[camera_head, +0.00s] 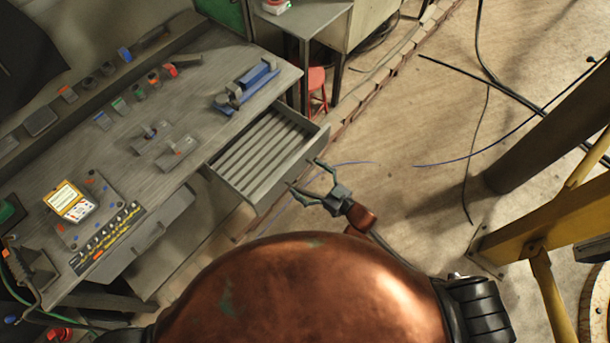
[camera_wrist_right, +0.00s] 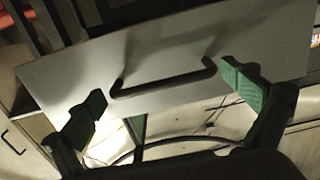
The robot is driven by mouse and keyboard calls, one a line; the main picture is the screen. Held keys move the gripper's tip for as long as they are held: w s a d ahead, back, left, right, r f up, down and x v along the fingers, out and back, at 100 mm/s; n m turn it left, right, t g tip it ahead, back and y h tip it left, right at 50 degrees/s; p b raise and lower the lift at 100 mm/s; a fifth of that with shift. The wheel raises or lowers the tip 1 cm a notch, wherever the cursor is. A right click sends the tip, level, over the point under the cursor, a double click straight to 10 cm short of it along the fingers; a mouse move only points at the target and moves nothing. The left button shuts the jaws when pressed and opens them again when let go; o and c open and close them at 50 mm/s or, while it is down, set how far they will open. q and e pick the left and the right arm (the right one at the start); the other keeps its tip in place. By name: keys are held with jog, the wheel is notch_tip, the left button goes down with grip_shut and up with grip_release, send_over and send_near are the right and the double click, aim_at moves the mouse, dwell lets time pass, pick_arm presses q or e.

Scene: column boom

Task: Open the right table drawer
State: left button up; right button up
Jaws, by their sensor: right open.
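The grey table (camera_head: 160,90) stands at the left in the head view. Its right drawer (camera_head: 305,152) is pulled well out, and its slatted inside shows. My right gripper (camera_head: 304,176) is open just in front of the drawer's front panel. In the right wrist view, the black bar handle (camera_wrist_right: 165,84) on the pale drawer front (camera_wrist_right: 170,50) lies between the spread green fingertips of the right gripper (camera_wrist_right: 164,86), with a gap on both sides. The handle is hidden in the head view. My left gripper is not in view.
A blue vise-like tool (camera_head: 248,85) sits on the table near the open drawer. A yellow meter (camera_head: 68,200) and several small parts lie on the tabletop. A red stool (camera_head: 316,88) stands behind. A yellow frame (camera_head: 520,232) is at the right. Cables cross the open floor (camera_head: 410,130).

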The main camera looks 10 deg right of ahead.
jog(key=v, duration=1.2)
jog(key=shift+w, duration=0.1)
jog(key=d+f+m+h, duration=0.1)
jog(key=d+f+h, duration=0.2)
jog(key=d+f, duration=0.35)
jog(key=d+f+m+h, duration=0.2)
jog(key=d+f+h, duration=0.1)
jog(key=f, duration=0.7)
jog(key=s+d+f+m+g+h, duration=0.1)
jog(key=s+d+f+g+h, duration=0.1)
jog(key=s+d+f, duration=0.4)
jog(key=s+d+f+m+g+h, duration=0.1)
jog(key=s+f+g+h, duration=0.15)
jog(key=f, duration=0.55)
jog(key=s+f+g, duration=0.2)
jog(key=s+f, duration=0.3)
jog(key=s, duration=0.6)
jog(key=s+d+f+m+g+h, duration=0.1)
jog(key=s+f+g, duration=0.2)
jog(key=s, duration=0.9)
jog(key=s+f+m+g+h, duration=0.1)
jog(key=s+f+g, duration=0.2)
jog(key=s+f, duration=0.5)
jog(key=s, duration=0.3)
jog(key=shift+d+f, duration=0.3)
jog(key=shift+d, duration=0.1)
